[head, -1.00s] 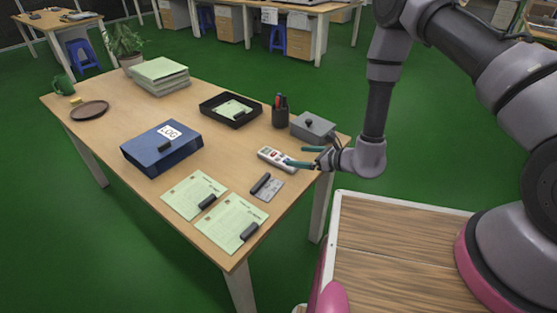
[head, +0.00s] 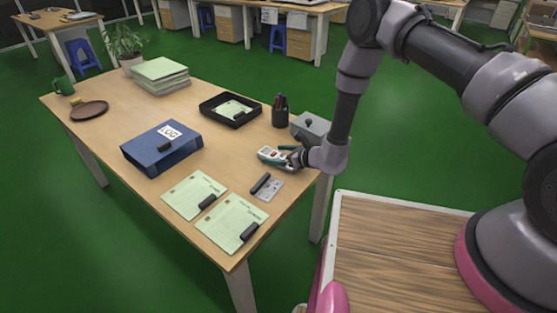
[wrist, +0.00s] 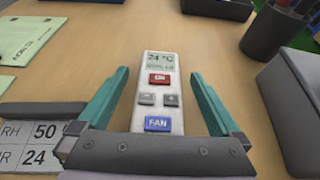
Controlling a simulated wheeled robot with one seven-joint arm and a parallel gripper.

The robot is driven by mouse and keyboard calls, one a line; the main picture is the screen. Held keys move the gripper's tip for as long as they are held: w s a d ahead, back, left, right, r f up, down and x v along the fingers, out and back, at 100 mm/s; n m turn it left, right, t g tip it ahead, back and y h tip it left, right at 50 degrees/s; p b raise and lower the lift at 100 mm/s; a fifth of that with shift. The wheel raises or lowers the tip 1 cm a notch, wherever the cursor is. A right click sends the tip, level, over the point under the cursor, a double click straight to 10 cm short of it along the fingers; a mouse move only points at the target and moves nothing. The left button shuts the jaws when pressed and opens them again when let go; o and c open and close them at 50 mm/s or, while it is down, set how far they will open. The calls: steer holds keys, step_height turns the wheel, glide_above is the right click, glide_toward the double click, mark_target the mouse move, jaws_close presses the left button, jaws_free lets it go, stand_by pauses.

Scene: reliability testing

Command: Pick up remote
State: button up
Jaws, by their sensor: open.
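The remote (head: 270,154) is white with a small display, a red button, grey buttons and a blue FAN button. It lies on the wooden table near its right edge. In the wrist view the remote (wrist: 160,95) lies between the two teal fingers of my gripper (wrist: 158,88), with a gap on each side. My gripper (head: 277,157) is open, low over the remote in the head view. The near end of the remote is hidden behind the gripper body.
A grey box (head: 310,125) and a black pen cup (head: 280,112) stand close behind the remote. A card with a dark clip (head: 268,187) lies just in front. A blue LOG binder (head: 163,148), a black tray (head: 204,109) and green sheets (head: 192,192) lie further left.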

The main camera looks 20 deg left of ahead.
jaws_close()
